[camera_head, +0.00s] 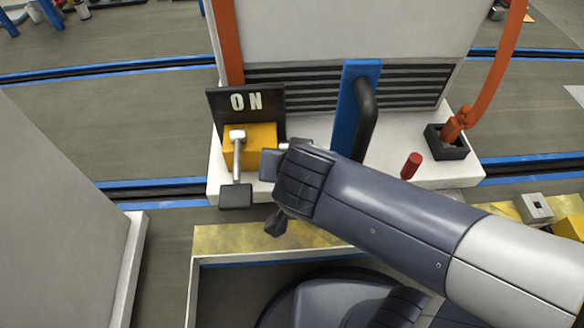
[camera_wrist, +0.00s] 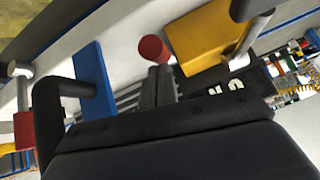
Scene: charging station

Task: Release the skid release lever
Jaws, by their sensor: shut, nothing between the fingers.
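A lever with a silver rod (camera_head: 237,158) and a flat black pad (camera_head: 236,196) is mounted on a yellow box (camera_head: 262,140). It also shows in the wrist view (camera_wrist: 254,36). A blue plate (camera_head: 349,108) with a bent black handle (camera_head: 366,120) stands to the right; the wrist view shows the handle (camera_wrist: 48,105) at the left. No label marks which is the skid release lever. My gripper (camera_head: 276,222) is shut and empty, right of and below the black pad, apart from it. My wrist hides the space between box and plate.
A red cylinder (camera_head: 411,165) stands on the white base (camera_head: 455,176). An orange cable (camera_head: 490,85) enters a black socket (camera_head: 446,142) at right. A black "ON" sign (camera_head: 270,100) stands behind the box. The wrist view shows a round red end (camera_wrist: 152,48) beside the yellow box.

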